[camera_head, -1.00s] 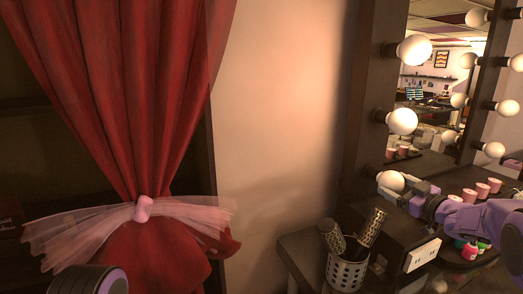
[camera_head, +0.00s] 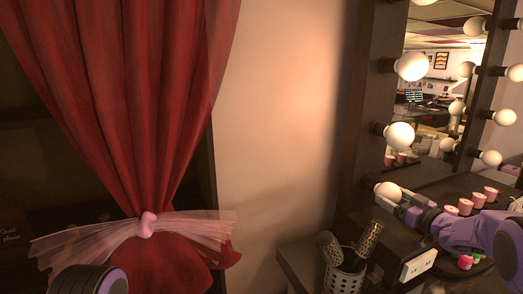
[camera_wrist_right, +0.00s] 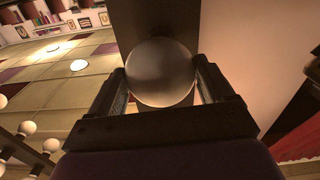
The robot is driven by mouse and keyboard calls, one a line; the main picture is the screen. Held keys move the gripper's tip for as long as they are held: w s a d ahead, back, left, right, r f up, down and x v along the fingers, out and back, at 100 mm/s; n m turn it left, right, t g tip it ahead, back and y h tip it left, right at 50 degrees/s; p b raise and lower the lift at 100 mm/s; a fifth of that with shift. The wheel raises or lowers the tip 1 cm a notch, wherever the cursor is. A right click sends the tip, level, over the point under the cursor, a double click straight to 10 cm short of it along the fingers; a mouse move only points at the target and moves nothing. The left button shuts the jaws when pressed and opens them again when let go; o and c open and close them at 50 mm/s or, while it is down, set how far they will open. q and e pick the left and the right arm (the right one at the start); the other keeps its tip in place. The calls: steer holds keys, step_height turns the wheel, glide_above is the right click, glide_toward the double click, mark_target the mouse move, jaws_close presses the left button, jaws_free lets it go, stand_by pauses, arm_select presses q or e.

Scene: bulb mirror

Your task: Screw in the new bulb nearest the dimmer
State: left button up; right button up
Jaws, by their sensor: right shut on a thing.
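My right gripper (camera_head: 402,199) reaches in from the right and is shut on a round bulb (camera_head: 387,190), the lowest on the left post of the mirror frame. In the right wrist view the bulb (camera_wrist_right: 160,75) looks grey and unlit, with one finger on each side. It sits in front of the dark post, and its base is hidden behind the globe, so I cannot tell how it meets the socket. I cannot clearly identify a dimmer. A white plate with dark slots (camera_head: 418,265) is on the dark box below the gripper. My left gripper is out of the head view.
Two pale bulbs (camera_head: 400,136) sit higher on the left post (camera_head: 373,95). A perforated metal cup (camera_head: 345,281) with brushes (camera_head: 369,239) stands below. A red curtain (camera_head: 125,110) hangs left; bare wall (camera_head: 275,130) lies between.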

steer(key=shift+r, duration=0.2)
steer(key=shift+r+m+p, duration=0.15)
steer(key=shift+m+p, duration=0.15)
steer(key=shift+p, duration=0.3)
steer(key=shift+m+p, duration=1)
steer(key=shift+p, duration=0.25)
steer(key=shift+m, duration=1.2)
steer(key=shift+w, duration=0.1)
steer(key=shift+m, duration=0.5)
steer(key=m, duration=0.4)
